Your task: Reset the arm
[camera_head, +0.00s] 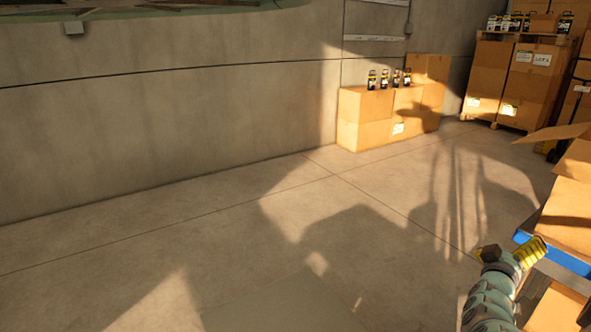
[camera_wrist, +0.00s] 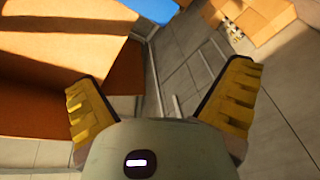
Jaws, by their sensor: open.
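My gripper (camera_head: 512,254) shows at the lower right of the head view, at the end of my green-grey arm, beside a blue edge and cardboard boxes. In the wrist view my gripper (camera_wrist: 163,95) has its two yellow ribbed fingers spread wide apart. Nothing is between them; the floor shows through the gap. The arm comes up from the bottom edge of the head view. Its lower part is out of view.
An open cardboard box (camera_head: 569,215) stands close to my gripper, above a blue edge (camera_head: 560,255). Stacked boxes (camera_head: 372,132) with several small dark items stand by the concrete wall (camera_head: 180,110). Loaded pallets (camera_head: 507,82) stand back right. The floor (camera_head: 230,245) at centre and left is clear.

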